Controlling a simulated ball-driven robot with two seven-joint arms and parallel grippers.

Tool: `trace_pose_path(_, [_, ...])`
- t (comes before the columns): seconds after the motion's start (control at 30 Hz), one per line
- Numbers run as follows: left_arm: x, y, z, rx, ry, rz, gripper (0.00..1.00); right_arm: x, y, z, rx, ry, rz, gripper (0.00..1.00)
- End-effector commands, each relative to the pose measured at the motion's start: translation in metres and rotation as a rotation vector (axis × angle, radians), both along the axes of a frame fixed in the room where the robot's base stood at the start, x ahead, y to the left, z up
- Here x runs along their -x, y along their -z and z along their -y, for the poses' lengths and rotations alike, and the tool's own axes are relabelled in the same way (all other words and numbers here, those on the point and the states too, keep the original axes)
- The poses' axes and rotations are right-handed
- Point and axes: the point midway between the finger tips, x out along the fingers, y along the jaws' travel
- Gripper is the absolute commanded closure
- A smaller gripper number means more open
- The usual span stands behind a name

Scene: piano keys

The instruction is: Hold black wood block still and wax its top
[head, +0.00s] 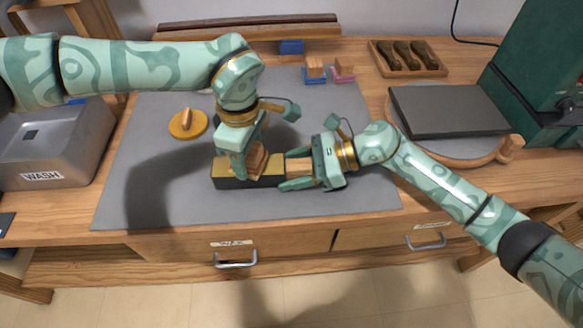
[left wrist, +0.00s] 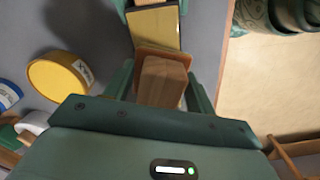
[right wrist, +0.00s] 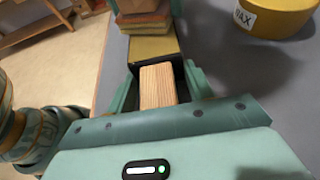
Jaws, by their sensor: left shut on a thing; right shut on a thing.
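The black wood block (head: 228,183) lies lengthwise on the grey mat, with black sides and a yellowish top. Its top also shows in the left wrist view (left wrist: 158,28) and the right wrist view (right wrist: 152,47). My right gripper (head: 300,172) is shut on its right end, where a light wood piece (right wrist: 157,86) shows between the fingers. My left gripper (head: 252,160) is shut on a wooden-handled applicator (left wrist: 163,80) with an orange-brown base, above the block's top. The applicator appears to touch the top; its underside is hidden. The round yellow wax tin (head: 187,124) stands left on the mat.
Blue and pink wood-topped blocks (head: 315,72) stand at the back. A tool tray (head: 408,57) and a dark slab on a round board (head: 450,108) are at right. The grey wash basin (head: 55,145) is at left. The mat's front left (head: 130,200) is clear.

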Motion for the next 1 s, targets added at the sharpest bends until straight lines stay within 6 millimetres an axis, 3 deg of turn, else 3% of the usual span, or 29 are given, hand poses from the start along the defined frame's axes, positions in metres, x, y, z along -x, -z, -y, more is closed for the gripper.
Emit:
trace_pose_path(0.6, [0.002,0.001,0.039,-0.001,0.002,-0.002,0.63,0.000,0.001,0.000,0.001,0.000,0.000,0.75])
trace_pose_path(1.0, [0.001,-0.009,0.039,0.001,0.001,0.000,0.63,0.000,0.001,0.000,0.001,0.001,0.000,0.75])
